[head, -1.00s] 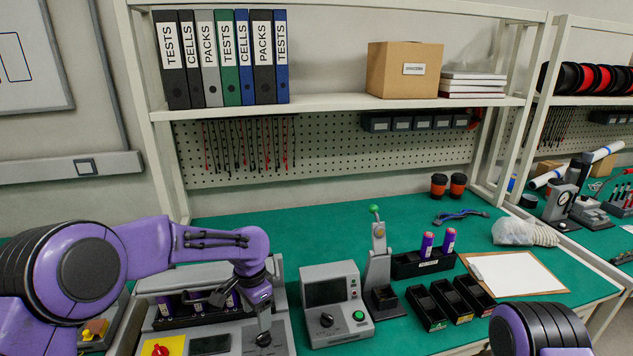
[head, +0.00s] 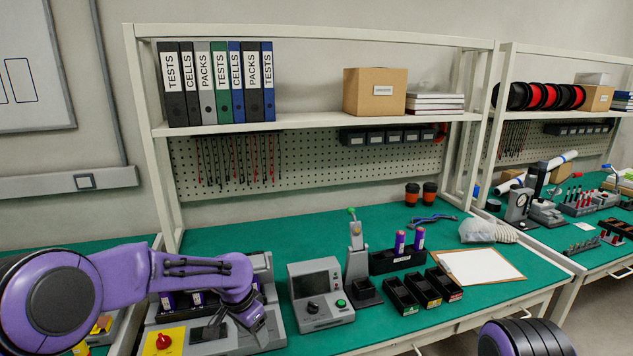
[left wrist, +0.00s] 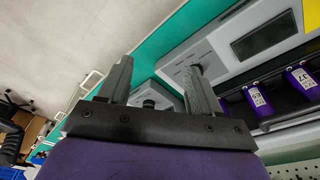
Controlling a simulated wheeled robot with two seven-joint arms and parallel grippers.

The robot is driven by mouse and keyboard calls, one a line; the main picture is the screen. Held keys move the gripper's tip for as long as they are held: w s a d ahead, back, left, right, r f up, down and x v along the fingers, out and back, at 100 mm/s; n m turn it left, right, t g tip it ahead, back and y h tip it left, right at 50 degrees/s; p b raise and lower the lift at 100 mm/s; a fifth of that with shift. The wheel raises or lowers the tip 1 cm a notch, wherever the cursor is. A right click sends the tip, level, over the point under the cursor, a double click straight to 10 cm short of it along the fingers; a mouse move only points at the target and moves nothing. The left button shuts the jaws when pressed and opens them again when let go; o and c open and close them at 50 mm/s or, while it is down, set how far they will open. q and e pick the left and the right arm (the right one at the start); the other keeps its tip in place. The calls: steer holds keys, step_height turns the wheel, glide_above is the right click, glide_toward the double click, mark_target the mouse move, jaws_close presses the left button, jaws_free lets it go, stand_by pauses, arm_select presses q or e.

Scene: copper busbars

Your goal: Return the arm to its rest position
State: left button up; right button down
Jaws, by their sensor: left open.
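My left arm, purple and black, comes in from the left in the head view. Its left gripper (head: 258,330) points down near the right front of a grey welder-like machine (head: 183,338) and partly hides it. In the left wrist view the two grey fingers of this gripper (left wrist: 158,85) are spread apart with nothing held between them. Purple cells (left wrist: 256,98) in the machine's slots lie beyond the fingers. Only a black and purple part of my right arm shows at the bottom right of the head view; its gripper is out of view.
A grey tester box (head: 320,295) stands just right of the gripper. Further right are a lever press (head: 357,262), black bins (head: 425,290), a holder (head: 397,262) with two purple cells, and a clipboard (head: 485,266). A shelf (head: 310,122) spans above the green bench (head: 290,237).

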arm_select(q)
steer(key=s+a+f+n+t, duration=0.25)
steer(key=s+f+n, duration=0.25)
steer(key=f, duration=0.3)
steer(key=s+a+f+n+t, duration=0.1)
steer(key=s+f+n+t, duration=0.2)
steer(key=s+f+n, duration=0.35)
steer(key=s+a+f+n+g+y, duration=0.1)
steer(key=s+a+f, duration=0.2)
steer(key=s, duration=0.6)
steer(key=s+a+f+g+y+b, duration=0.1)
steer(key=s+a+f+y, duration=0.1)
steer(key=s, duration=0.7)
steer(key=s+a+f+n+g+y+b, duration=0.1)
steer(key=s+a+f, duration=0.3)
steer(key=s, duration=0.6)
steer(key=a+g, duration=0.1)
steer(key=a, duration=0.1)
steer(key=shift+a+n+y, duration=0.3)
steer(key=shift+n, duration=0.05)
steer(key=shift+f, duration=0.1)
